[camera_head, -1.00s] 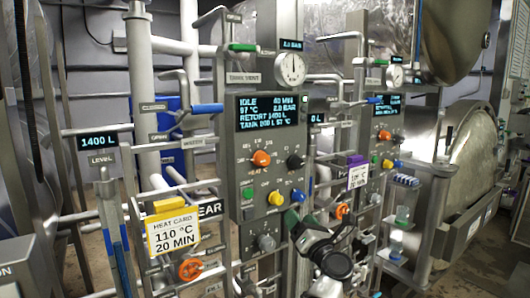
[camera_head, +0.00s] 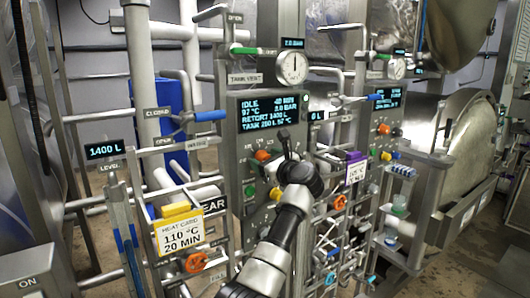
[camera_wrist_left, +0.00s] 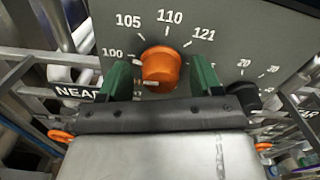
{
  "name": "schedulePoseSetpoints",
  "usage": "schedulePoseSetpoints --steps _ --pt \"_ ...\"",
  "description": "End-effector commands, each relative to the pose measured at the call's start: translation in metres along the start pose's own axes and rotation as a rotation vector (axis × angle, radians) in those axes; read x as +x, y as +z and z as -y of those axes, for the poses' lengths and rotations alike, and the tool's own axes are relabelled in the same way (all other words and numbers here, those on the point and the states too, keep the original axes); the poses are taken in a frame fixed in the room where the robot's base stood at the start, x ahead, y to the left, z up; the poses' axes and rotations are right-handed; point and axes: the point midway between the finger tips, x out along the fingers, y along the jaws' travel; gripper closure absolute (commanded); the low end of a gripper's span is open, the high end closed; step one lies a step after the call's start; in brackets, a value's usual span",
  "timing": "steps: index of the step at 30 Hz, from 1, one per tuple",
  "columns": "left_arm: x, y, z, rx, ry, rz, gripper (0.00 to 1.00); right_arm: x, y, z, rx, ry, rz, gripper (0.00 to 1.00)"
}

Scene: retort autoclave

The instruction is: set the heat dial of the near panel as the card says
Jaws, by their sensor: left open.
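The near panel (camera_head: 258,108) stands mid-picture in the head view, its display reading IDLE and 97 °C. Its orange heat dial (camera_head: 263,155) shows just left of my left gripper (camera_head: 276,163). In the left wrist view the heat dial (camera_wrist_left: 162,70) sits between the two green fingers of my open left gripper (camera_wrist_left: 161,78), one on each side; contact cannot be told. The dial's white mark points left, below the 100 mark; 105, 110 and 121 are further round. The yellow-clipped heat card (camera_head: 180,236) reads 110 °C, 20 MIN. My right gripper is not in view.
A black knob (camera_wrist_left: 243,96) with its own scale is right of the dial. A blue-handled lever (camera_head: 210,115) and pipes stand left of the panel. A second panel (camera_head: 386,130) with a purple-clipped card (camera_head: 355,170) is to the right. An orange valve wheel (camera_head: 196,262) is low.

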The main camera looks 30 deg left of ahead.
Motion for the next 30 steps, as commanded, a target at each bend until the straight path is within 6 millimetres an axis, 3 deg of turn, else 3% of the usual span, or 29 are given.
schedulePoseSetpoints --steps 11,21,30 --pt "0.0072 -0.0008 -0.0005 0.0 0.001 0.0 0.35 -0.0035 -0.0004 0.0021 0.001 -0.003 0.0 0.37" --pt "0.007 -0.0006 -0.0005 0.001 0.001 0.0 0.85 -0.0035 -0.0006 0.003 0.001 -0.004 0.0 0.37" --pt "0.0069 -0.0017 -0.0008 0.039 0.001 0.0 0.85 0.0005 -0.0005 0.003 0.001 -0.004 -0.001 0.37"
